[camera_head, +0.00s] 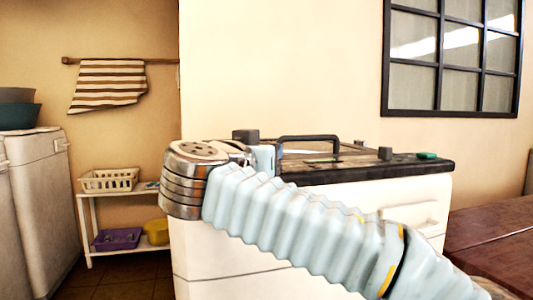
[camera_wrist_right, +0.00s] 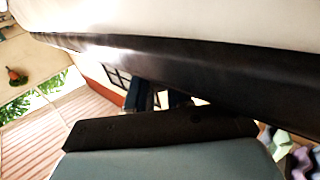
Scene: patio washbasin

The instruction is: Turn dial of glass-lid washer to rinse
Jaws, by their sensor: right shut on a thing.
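The washer (camera_head: 330,225) has a white body and a dark top with a glass lid (camera_head: 315,158) and a black lid handle (camera_head: 308,138). A dark block-shaped knob (camera_head: 245,134) stands at the top's left end, behind my right wrist, and another knob (camera_head: 385,153) at the right. In the right wrist view, the dark fingers of my right gripper (camera_wrist_right: 159,98) are close together beside the washer's black edge (camera_wrist_right: 200,72), shut on a small part, apparently the dial. The dial's face and pointer are hidden. My left gripper is out of view.
My right arm crosses in front of the washer. Another white machine with basins (camera_head: 18,115) stands at the left. A shelf (camera_head: 88,196) holds a basket (camera_head: 110,180) and a purple bin (camera_head: 117,239). A brown table (camera_head: 490,235) is at the right.

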